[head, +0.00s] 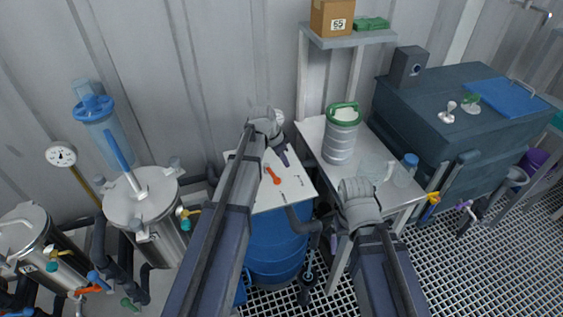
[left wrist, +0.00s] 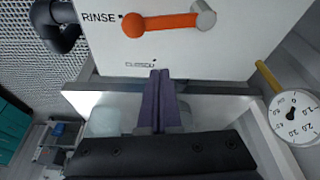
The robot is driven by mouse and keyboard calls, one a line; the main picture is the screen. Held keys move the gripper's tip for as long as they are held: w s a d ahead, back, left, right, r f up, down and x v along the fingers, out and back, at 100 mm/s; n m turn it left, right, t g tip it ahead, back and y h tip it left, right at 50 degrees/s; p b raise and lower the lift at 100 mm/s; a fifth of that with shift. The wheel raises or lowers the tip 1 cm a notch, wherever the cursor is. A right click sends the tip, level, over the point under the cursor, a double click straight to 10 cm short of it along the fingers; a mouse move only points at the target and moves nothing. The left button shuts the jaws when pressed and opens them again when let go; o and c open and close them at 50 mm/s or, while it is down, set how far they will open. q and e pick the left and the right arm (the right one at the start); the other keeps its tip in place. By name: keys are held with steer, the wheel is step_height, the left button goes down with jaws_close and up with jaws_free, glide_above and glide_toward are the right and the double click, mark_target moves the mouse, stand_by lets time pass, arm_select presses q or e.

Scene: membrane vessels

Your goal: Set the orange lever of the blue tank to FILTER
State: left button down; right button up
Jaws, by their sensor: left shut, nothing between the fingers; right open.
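The blue tank (head: 275,250) stands below a white panel (head: 300,184) that carries the orange lever (head: 272,175). In the left wrist view the lever (left wrist: 165,22) lies nearly level across the top of the picture. Its rounded orange end is beside the word RINSE, and a grey cylinder is at its other end. A smaller marking below is hard to read. My left gripper (head: 284,157) is shut and empty just behind the lever, apart from it. Its purple fingers (left wrist: 156,78) show below the panel in the left wrist view. My right gripper is hidden behind its own wrist.
Steel vessels (head: 145,210) with pipes stand at the left. A dark tank (head: 450,110) is at the right. A gauge (left wrist: 294,117) is close in the left wrist view.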

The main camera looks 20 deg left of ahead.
mark_target(272, 173)
arm_select(q)
steer(key=f+b, duration=0.1)
steer(key=s+a+f+b, duration=0.1)
steer(key=f, duration=0.1)
steer(key=shift+s+a+f, duration=0.15)
steer(key=shift+s+f, duration=0.05)
steer(key=shift+f, duration=0.05)
steer(key=shift+s+a, duration=0.3)
steer(key=shift+a, duration=0.05)
arm_select(e)
step_height(272, 173, down, 3)
steer(key=shift+f, duration=0.2)
arm_select(q)
steer(key=shift+s, duration=0.1)
arm_select(e)
steer(key=shift+a, duration=0.1)
